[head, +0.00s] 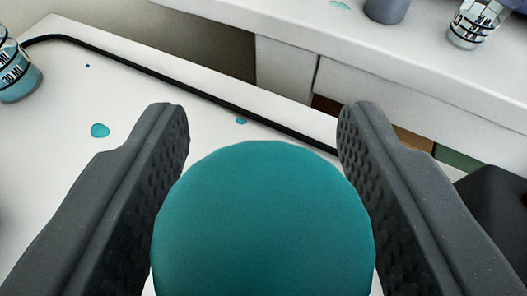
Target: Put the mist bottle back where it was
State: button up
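A smooth teal rounded body, which I take for the mist bottle (263,220), fills the space between the fingers of my gripper (265,118) in the head view. My dark grey fingers lie along its left and right sides, and the gripper looks shut on it. Only one rounded end of the bottle shows. Its other end and whatever is under it are hidden.
A white work surface (60,180) with teal spots (100,130) and a black edge strip (210,92) lies beyond. A measuring cup (18,80) with teal liquid stands far left. A raised white ledge (290,25) holds a grey cup (387,8) and another measuring cup (474,27).

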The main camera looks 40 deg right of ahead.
jog(key=shift+r, duration=0.1)
jog(key=shift+s+a+r, duration=0.15)
jog(key=shift+s+a, duration=0.05)
jog(key=shift+a, duration=0.05)
jog(key=p+v, duration=0.1)
jog(key=v, duration=1)
jog(key=shift+s, duration=0.2)
jog(key=shift+a, duration=0.1)
jog(key=w+a+r+n+t+y, duration=0.1)
jog(key=a+r+n+t+y, duration=0.15)
jog(key=a+r, duration=0.45)
jog(key=w+a+r+n+t+y, duration=0.1)
jog(key=a+r+y, duration=0.2)
jog(key=r, duration=0.8)
jog(key=w+a+r+n+t+y, duration=0.1)
jog(key=a+r+t+y, duration=0.15)
jog(key=a+r, duration=0.45)
jog(key=s+d+r+n+y, duration=0.1)
jog(key=s+r+n, duration=0.3)
jog(key=s+r, duration=1.4)
notch_tip(320, 180, up, 4)
jog(key=shift+d+f, duration=0.1)
jog(key=shift+d, duration=0.5)
